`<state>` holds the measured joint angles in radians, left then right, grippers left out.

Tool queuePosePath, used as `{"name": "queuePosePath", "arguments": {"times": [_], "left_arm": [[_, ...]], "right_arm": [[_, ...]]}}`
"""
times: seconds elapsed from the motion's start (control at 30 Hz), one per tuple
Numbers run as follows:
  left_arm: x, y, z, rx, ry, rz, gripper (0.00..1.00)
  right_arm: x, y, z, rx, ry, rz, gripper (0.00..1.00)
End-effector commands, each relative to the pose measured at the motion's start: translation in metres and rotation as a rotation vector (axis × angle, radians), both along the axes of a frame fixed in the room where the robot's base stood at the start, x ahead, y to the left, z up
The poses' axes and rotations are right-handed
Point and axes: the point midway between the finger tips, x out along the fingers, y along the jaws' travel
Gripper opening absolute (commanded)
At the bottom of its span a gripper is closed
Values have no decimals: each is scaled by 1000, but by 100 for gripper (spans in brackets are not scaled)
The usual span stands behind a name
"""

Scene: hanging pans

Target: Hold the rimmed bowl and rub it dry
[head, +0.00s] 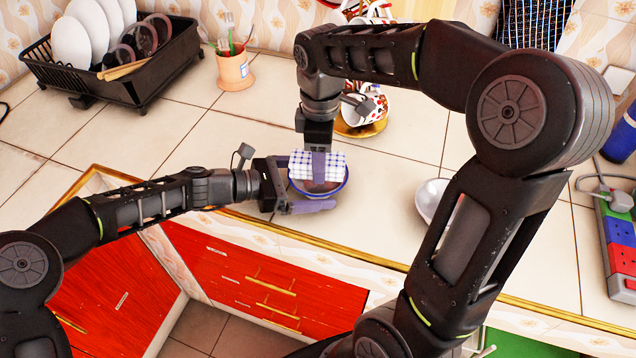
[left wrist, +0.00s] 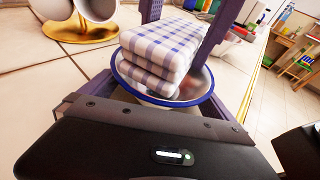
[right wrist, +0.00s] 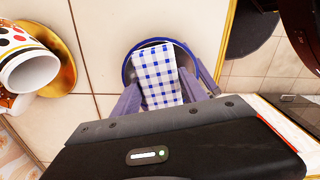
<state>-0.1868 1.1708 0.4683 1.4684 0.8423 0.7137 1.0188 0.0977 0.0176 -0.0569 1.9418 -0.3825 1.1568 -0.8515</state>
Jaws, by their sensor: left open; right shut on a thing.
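The rimmed bowl (head: 322,187) has a blue rim and sits at the counter's front part; it also shows in the left wrist view (left wrist: 200,88). A folded blue-and-white checked cloth (head: 333,160) lies over the bowl's mouth and hides part of its inside. My right gripper (head: 318,168) comes down from above and is shut on the cloth, which shows between its fingers in the right wrist view (right wrist: 158,80). My left gripper (head: 300,186) is open, with its fingers on either side of the bowl; whether they touch it I cannot tell.
Behind are a mug rack on a gold base (head: 362,128) and a cup with cutlery (head: 234,70). A black dish rack (head: 115,70) stands back left. A white dish (head: 428,198) lies right of the bowl, partly behind my right arm. The counter's front edge is close.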

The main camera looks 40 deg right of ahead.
Motion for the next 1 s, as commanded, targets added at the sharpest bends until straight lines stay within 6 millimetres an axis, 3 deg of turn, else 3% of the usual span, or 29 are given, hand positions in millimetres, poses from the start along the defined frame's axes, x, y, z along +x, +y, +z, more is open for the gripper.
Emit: {"name": "queuePosePath", "arguments": {"times": [0.13,0.77,1.0], "left_arm": [[0,0,0,0,0,0,100],[0,0,0,0,0,0,48],[0,0,0,0,0,0,46]], "right_arm": [[0,0,0,0,0,0,18],[0,0,0,0,0,0,18],[0,0,0,0,0,0,18]]}}
